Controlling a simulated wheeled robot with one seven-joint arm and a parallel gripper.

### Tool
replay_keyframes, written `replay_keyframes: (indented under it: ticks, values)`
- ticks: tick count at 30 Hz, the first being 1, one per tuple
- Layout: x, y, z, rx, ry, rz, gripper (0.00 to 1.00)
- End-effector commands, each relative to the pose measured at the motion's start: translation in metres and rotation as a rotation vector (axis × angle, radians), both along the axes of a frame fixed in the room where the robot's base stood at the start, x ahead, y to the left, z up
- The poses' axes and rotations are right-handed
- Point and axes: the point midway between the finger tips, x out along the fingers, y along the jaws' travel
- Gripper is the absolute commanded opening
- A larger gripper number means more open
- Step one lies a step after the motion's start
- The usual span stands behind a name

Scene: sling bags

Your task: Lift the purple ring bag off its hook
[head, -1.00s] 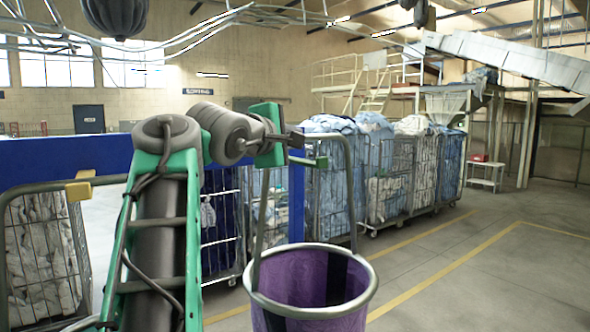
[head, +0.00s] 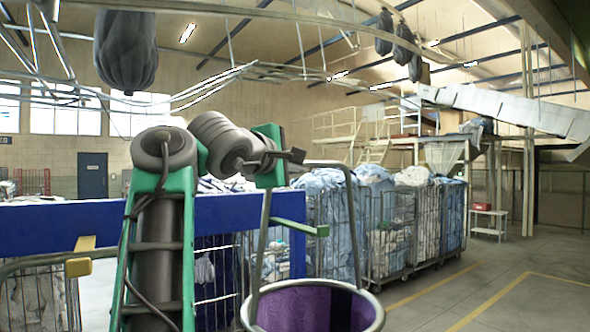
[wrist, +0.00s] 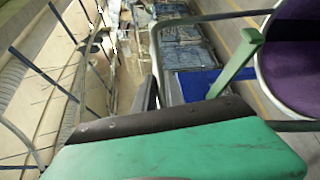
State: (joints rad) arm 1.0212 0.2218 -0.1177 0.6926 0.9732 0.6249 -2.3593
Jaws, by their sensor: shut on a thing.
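The purple ring bag (head: 305,310) hangs open side up at the bottom of the head view, its lower part cut off. Its grey loop handle (head: 351,200) rises from the rim. My gripper (head: 291,157) is shut on the handle's top bar. The green hook (head: 312,229) sticks out from the end of the blue beam, well below that bar and between the handle's sides. In the wrist view the bag (wrist: 297,62) is at the upper right, beside the hook (wrist: 238,62). The gripper's contact is partly hidden.
The blue beam (head: 55,228) stands left of and behind the bag. Wire carts of laundry (head: 390,235) line up behind. Dark hanging bags (head: 126,50) are overhead. Open floor (head: 480,285) lies to the right.

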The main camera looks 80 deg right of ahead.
Motion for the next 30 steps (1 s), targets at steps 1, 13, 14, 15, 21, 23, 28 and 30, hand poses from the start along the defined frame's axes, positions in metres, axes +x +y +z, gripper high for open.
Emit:
replay_keyframes:
  ticks: [1,13,14,15,21,23,28,30]
  values:
    - [-0.001,0.001,0.002,-0.004,0.0,0.0,0.0]
    - [-0.015,0.013,0.001,-0.005,-0.002,-0.002,0.0]
    - [-0.017,0.015,0.001,-0.005,-0.002,-0.002,0.0]
    - [-0.02,0.018,0.0,-0.005,-0.001,-0.001,0.0]
    - [-0.033,0.029,0.0,-0.005,-0.001,-0.001,0.0]
    - [-0.036,0.032,0.001,-0.005,-0.001,-0.001,0.0]
    - [-0.048,0.042,0.001,-0.006,-0.001,-0.001,0.0]
    - [-0.052,0.046,0.0,-0.005,-0.001,-0.001,0.0]
